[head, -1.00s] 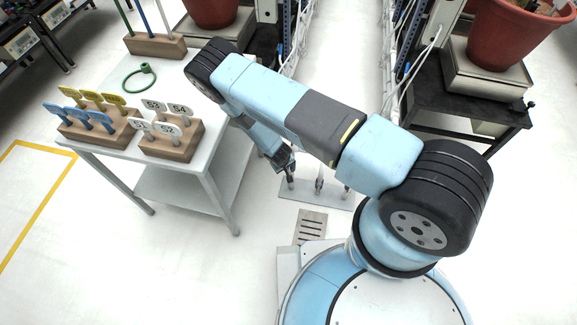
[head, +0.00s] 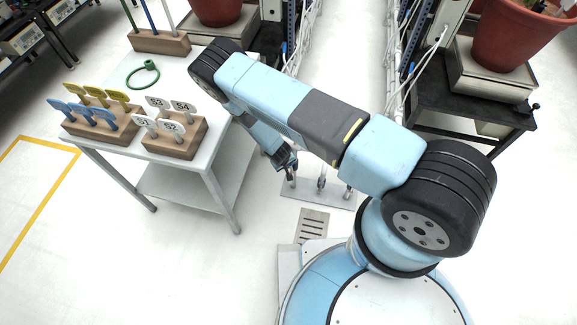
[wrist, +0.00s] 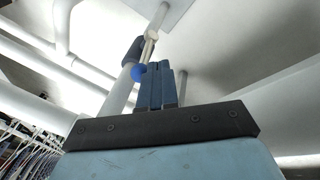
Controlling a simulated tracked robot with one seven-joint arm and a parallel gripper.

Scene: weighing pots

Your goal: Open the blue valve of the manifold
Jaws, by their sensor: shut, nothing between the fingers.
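The manifold's grey floor plate (head: 318,197) stands in the middle of the head view, with several short upright pipes (head: 322,178) on it. My gripper (head: 290,172) reaches down at the plate's left end, beside the leftmost pipe. In the wrist view, my gripper's dark blue fingers (wrist: 162,82) are together and hold nothing. A round blue part (wrist: 138,72), seemingly of the blue valve, shows just left of the fingertips, beside a pale pipe (wrist: 120,95). A dark piece (wrist: 133,50) sits above it. Whether the fingers touch the blue part, I cannot tell. The valve is not distinguishable in the head view.
A white table (head: 206,160) at left carries wooden blocks with yellow, blue and white tags (head: 173,144) and a green ring (head: 142,76). A black stand (head: 470,108) with a scale and red pot (head: 510,45) is at right. A slotted floor grate (head: 312,224) lies before the manifold.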

